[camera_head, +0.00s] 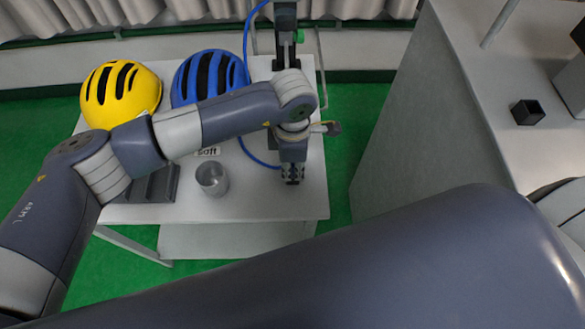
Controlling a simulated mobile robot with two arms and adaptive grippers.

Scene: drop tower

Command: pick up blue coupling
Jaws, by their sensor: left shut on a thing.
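My left gripper (292,174) points down over the right part of the white table (250,204). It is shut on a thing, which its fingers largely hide. A thin blue hose (246,62) loops down behind my left arm, and its lower end runs to the fingers. The blue coupling does not show clearly apart from the gripper; it appears to be what the fingers hold at the hose end. Whether it touches the table I cannot tell. My right gripper is out of view.
A yellow helmet (121,90) and a blue helmet (205,75) sit at the table's back left. A clear cup (212,178) and a grey ribbed tray (160,187) stand left of the gripper. A dark upright fixture (286,25) rises behind.

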